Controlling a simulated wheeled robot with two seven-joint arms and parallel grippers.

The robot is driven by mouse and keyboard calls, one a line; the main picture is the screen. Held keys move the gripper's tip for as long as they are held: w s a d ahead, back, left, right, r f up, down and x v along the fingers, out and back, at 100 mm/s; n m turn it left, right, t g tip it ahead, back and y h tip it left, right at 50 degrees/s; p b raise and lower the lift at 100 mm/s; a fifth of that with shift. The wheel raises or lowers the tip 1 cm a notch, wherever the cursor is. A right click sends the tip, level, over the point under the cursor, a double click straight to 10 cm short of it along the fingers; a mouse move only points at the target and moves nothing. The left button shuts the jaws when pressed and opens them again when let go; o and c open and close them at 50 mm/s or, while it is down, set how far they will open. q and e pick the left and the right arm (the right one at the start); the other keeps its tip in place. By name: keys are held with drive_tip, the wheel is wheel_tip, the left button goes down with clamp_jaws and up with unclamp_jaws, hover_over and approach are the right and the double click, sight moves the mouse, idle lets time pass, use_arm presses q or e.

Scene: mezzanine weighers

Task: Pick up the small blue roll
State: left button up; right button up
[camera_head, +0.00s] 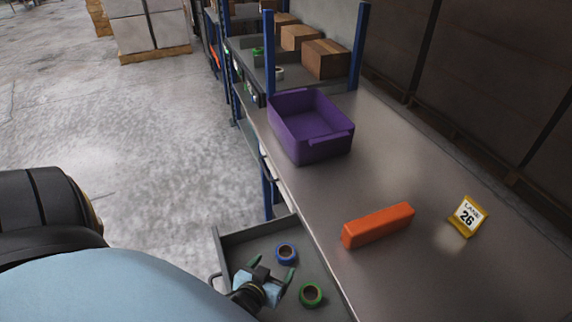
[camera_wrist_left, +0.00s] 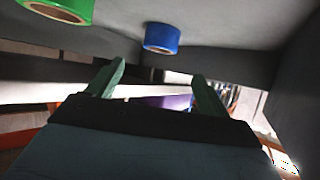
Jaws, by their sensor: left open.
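The small blue roll (camera_head: 286,262) lies in the open grey drawer (camera_head: 222,248) below the bench. It also shows in the left wrist view (camera_wrist_left: 162,40), beyond the gap between the fingertips and apart from them. My left gripper (camera_head: 272,267) is open and empty, over the drawer and just on the near side of the blue roll. Its two green fingers also show in the left wrist view (camera_wrist_left: 158,72). A green roll (camera_head: 311,303) lies in the same drawer, to the right of the gripper; part of it shows in the left wrist view (camera_wrist_left: 58,10). My right gripper is not in view.
The bench top (camera_head: 400,270) overhangs the drawer's right side. On it are a purple bin (camera_head: 316,146), an orange block (camera_head: 378,225) and a yellow sign (camera_head: 467,216) reading 26. Cardboard boxes (camera_head: 326,59) stand behind. Open floor (camera_head: 160,140) lies left.

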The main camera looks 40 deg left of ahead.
sight(286, 251)
use_arm(q)
drive_tip(key=shift+x, duration=1)
drive_tip(key=b+x, duration=0.1)
drive_tip(key=x, duration=0.4)
drive_tip(key=shift+f, duration=0.1)
drive_tip(key=shift+w+f+b, duration=0.15)
drive_tip(key=shift+w+b, duration=0.1)
drive_tip(key=shift+b, duration=0.05)
drive_tip(key=shift+c, duration=0.2)
drive_tip(key=c, duration=1.1)
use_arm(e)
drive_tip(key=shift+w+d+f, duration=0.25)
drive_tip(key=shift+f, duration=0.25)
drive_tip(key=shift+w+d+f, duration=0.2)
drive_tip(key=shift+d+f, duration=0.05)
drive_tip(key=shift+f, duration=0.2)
use_arm(q)
drive_tip(key=shift+o, duration=0.2)
